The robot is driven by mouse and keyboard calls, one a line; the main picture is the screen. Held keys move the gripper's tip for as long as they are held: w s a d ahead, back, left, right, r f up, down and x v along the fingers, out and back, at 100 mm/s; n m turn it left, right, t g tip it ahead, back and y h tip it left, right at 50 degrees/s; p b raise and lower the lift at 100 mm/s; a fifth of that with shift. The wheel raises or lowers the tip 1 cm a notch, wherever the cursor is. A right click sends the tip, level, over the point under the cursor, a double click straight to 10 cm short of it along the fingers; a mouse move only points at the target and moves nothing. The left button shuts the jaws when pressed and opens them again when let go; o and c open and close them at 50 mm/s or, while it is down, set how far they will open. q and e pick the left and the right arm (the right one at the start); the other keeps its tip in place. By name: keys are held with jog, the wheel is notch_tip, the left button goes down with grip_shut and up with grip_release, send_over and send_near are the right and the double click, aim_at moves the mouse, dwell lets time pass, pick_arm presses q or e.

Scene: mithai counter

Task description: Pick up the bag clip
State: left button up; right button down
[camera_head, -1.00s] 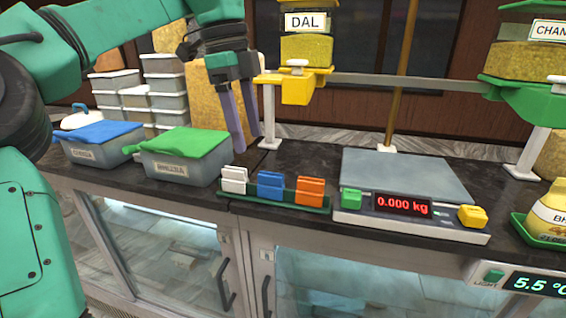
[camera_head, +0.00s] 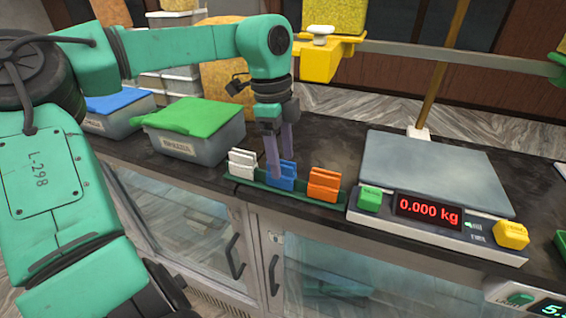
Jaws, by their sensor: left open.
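Three bag clips stand in a row in a narrow green tray (camera_head: 262,186) near the counter's front edge. The white clip (camera_head: 242,163) is on the left, the blue clip (camera_head: 281,175) in the middle and the orange clip (camera_head: 324,185) on the right. My left gripper (camera_head: 281,172) points down at the blue clip, with its grey fingers apart. One finger overlaps the blue clip's left side in the picture, and the other shows behind its right side. I cannot tell whether the fingers touch it. My right gripper is not in view.
A weighing scale (camera_head: 437,180) reading 0.000 kg stands right of the tray. A green-lidded box (camera_head: 190,146) and a blue-lidded box (camera_head: 112,122) stand to the left. A yellow dispenser (camera_head: 326,56) hangs behind. Glass-door cabinets lie below the counter edge.

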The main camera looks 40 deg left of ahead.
pick_arm(q)
jog(key=shift+d+f, duration=0.1)
jog(key=shift+f, duration=0.45)
jog(key=shift+s+f, duration=0.15)
jog(key=shift+f, duration=0.1)
jog(key=shift+s, duration=0.15)
jog(key=shift+d, duration=0.1)
jog(key=c, duration=0.6)
grip_shut()
jog(key=shift+r, duration=0.1)
